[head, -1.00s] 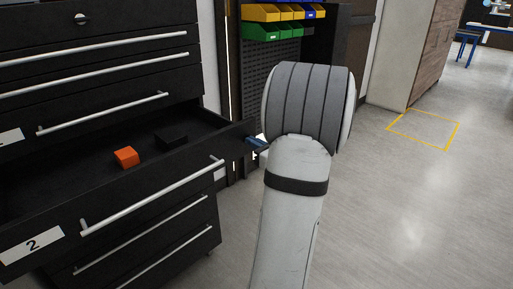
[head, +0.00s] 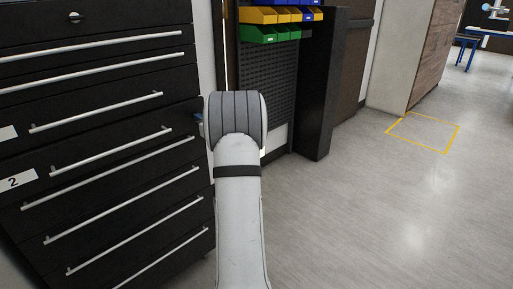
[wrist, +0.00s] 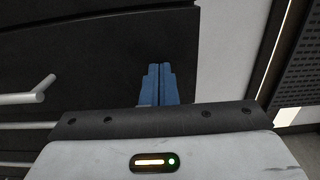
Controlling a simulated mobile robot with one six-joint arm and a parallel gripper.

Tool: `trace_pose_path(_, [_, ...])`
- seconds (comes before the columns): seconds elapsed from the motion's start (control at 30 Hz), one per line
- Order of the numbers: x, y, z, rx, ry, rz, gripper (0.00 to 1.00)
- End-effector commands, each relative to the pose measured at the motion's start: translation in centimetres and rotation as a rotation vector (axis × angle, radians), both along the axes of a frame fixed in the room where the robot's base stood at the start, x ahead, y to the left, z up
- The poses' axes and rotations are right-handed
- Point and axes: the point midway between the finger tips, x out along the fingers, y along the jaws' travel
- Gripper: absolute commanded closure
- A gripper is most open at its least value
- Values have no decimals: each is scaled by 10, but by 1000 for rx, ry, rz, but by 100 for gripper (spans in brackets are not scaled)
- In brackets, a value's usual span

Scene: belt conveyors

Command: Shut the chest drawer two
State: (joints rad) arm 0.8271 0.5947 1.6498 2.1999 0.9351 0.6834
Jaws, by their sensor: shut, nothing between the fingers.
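The black chest drawer two (head: 110,142) carries a white label (head: 14,181) with a "2" and a long silver handle (head: 110,151). My gripper (head: 198,118) is at the right end of this drawer front, mostly hidden behind my wrist in the head view. In the wrist view my gripper's blue fingers (wrist: 158,84) are together with nothing between them. They point at the dark front (wrist: 90,50), near its right edge; contact is not clear. A handle end (wrist: 35,95) shows at left.
More drawers with silver handles lie above and below in the same chest. A rack with yellow bins (head: 260,15) and green bins (head: 257,34) stands behind, beside a dark post (head: 318,90). The grey floor (head: 380,220) at right is clear, with a yellow outline (head: 423,131).

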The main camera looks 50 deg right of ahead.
Motion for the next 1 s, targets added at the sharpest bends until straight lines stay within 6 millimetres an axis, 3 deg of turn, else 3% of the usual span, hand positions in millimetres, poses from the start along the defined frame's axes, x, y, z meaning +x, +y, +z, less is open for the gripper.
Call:
trace_pose_path(0.2, [19,-3,-1,1,0,-1,100])
trace_pose_path(0.43, [24,-4,2,0,-3,-1,100])
trace_pose_path(0.8, [23,-4,4,-1,-8,-2,100])
trace_pose_path(1.0, [5,0,1,-2,-6,-2,100])
